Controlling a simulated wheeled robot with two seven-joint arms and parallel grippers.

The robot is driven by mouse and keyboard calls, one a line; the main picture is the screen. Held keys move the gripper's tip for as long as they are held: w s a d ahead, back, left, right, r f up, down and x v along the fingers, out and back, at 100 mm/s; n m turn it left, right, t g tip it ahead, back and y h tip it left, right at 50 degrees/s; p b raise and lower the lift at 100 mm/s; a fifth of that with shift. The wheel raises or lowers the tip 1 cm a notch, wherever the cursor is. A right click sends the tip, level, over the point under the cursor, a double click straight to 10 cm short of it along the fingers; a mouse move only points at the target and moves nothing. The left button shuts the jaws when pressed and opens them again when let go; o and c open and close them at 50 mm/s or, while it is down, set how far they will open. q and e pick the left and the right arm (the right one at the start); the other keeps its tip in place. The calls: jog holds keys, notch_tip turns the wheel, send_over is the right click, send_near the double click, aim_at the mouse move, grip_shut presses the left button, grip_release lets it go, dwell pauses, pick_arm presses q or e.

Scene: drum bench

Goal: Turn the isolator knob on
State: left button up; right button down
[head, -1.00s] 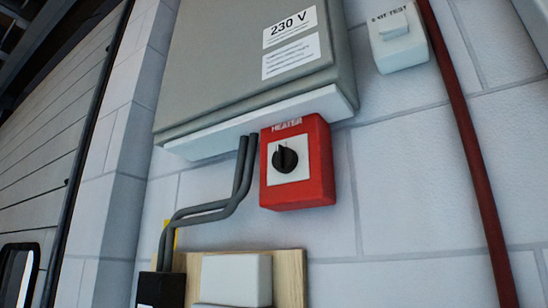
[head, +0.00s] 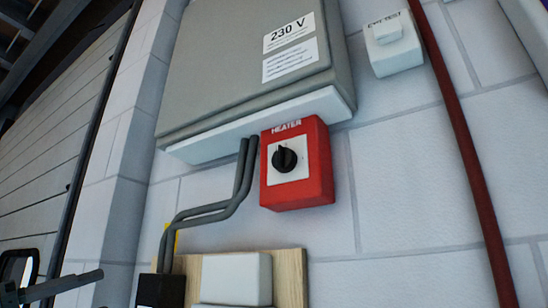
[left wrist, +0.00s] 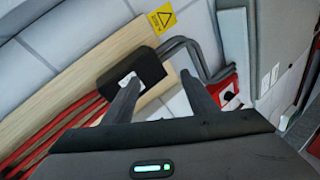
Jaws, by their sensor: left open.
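The isolator is a red box (head: 318,168) marked HEATER on the white block wall, just right of centre in the head view. Its black knob (head: 285,159) sits on a white square plate, its grip ridge roughly upright. In the left wrist view the red box (left wrist: 232,82) and knob (left wrist: 229,96) show beyond the right finger, partly hidden by it. My left gripper (left wrist: 160,79) is open with nothing between its fingers. In the head view my left gripper (head: 90,279) enters at the lower left corner, well left of and below the isolator. My right gripper is not in view.
A grey 230 V cabinet (head: 230,75) hangs above the isolator. A dark red pipe (head: 470,150) and a white switch box (head: 395,50) are at right.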

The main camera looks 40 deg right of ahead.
aim_at(278, 156)
pick_arm(q)
jog(key=s+d+r+m+t+y, duration=0.1)
jog(key=s+r+m+y, duration=0.1)
jog(key=s+r, duration=0.5)
jog(key=s+d+r+m+t+y+b, duration=0.1)
jog(key=s+r+m, duration=0.4)
jog(key=s, duration=1)
jog(key=s+d+r+m+t+y+b, duration=0.1)
jog(key=s+d+r+m+y, duration=0.1)
jog(key=s+r, duration=0.9)
jog(key=shift+s+d+r+m+y, duration=0.2)
jog(key=shift+s+d+m+y, duration=0.2)
jog(key=shift+s+d+m, duration=0.25)
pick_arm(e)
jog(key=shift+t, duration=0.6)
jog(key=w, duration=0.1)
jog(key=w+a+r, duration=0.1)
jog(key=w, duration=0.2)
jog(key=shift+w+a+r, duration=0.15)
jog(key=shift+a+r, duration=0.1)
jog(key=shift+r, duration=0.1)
